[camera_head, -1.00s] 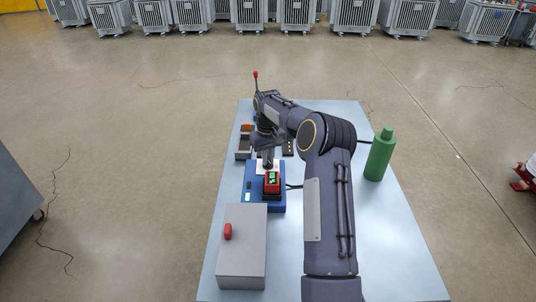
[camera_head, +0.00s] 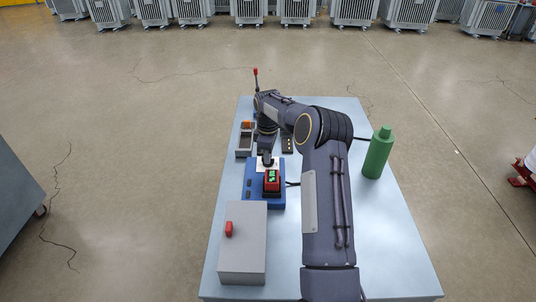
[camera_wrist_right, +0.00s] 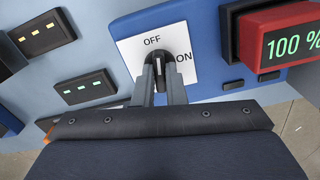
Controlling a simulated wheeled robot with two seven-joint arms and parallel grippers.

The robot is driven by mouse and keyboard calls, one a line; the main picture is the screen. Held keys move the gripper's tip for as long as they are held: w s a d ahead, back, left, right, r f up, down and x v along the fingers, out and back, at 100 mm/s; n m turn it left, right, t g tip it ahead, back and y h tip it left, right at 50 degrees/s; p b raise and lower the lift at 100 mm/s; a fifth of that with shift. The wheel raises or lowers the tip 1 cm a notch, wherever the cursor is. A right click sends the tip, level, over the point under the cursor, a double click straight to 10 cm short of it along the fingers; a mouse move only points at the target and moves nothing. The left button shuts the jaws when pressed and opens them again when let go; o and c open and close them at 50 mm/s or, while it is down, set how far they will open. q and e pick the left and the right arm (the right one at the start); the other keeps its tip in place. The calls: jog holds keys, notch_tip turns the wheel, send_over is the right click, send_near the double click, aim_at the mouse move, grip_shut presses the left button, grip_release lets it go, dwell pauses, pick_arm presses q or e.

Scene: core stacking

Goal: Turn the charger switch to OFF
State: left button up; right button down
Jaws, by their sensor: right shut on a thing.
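The blue charger (camera_head: 252,201) stands on the table, with a red battery pack (camera_head: 271,186) seated in it; its display reads 100 % in the right wrist view (camera_wrist_right: 291,44). A white plate (camera_wrist_right: 128,47) on the charger carries the words OFF and ON. The black charger switch (camera_wrist_right: 156,58) sits on this plate, its light mark pointing toward OFF rather than toward ON at its right. My right gripper (camera_wrist_right: 161,82) is shut on the switch, one finger on each side. In the head view, the right gripper (camera_head: 267,161) hides most of the switch. My left gripper is out of view.
A grey box (camera_head: 242,250) with a red knob stands in front of the charger. A green bottle (camera_head: 377,155) stands at the right. Small dark trays (camera_head: 244,145) lie behind the charger. The table's right front (camera_head: 390,250) is clear.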

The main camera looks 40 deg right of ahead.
jog(key=shift+n, duration=1.1)
jog(key=c, duration=1.5)
grip_release()
notch_tip(320, 180, up, 8)
jog(key=shift+f+b, duration=0.2)
jog(key=shift+b, duration=0.25)
jog(key=shift+r, duration=0.15)
